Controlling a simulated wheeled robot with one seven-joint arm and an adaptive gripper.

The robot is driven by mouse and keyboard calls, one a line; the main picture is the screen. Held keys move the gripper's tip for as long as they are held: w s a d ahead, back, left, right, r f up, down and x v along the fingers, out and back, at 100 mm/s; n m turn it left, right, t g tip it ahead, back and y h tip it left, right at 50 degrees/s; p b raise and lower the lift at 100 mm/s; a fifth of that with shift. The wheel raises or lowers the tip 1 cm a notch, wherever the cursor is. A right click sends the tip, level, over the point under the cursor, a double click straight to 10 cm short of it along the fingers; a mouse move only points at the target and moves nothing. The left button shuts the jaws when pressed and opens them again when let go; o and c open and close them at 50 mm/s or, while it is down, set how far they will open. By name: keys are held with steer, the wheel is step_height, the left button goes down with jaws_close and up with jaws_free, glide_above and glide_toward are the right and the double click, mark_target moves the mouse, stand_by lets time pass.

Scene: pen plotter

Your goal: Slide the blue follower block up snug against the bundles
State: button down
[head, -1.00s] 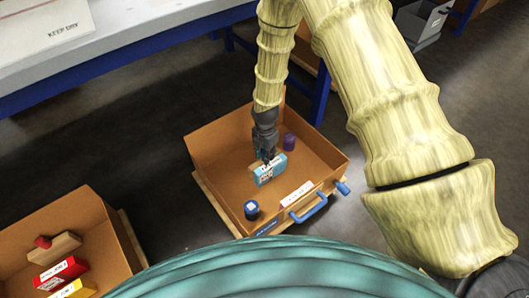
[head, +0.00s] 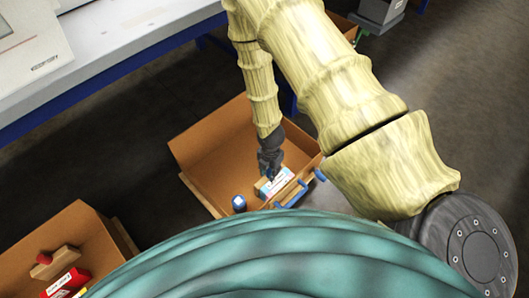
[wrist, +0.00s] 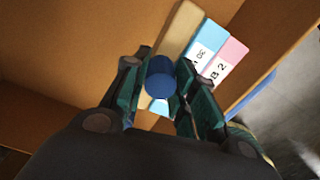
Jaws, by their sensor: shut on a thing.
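The follower block shows in the wrist view as a plain wooden block (wrist: 181,30) with a round blue knob (wrist: 160,76). My gripper (wrist: 160,95) is shut on the knob, one finger on each side. A light-blue bundle (wrist: 206,39) lies right along the block, touching or nearly so. A pink bundle (wrist: 231,52) lies beside the light-blue one. In the head view my gripper (head: 271,172) is low in the cardboard box (head: 197,150), and hides most of the block. The light-blue bundle (head: 264,190) and the pink bundle (head: 285,177) are side by side near the handle wall.
A blue handle (head: 291,193) is on the near wall. A second box (head: 75,222) at the lower left holds a red-knobbed wooden block (head: 50,263) and a red bundle (head: 62,282). A bench (head: 110,60) stands behind.

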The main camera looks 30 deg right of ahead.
steer(key=c, duration=1.1)
jaws_free()
steer(key=shift+c, duration=0.2)
step_height(320, 180, up, 12)
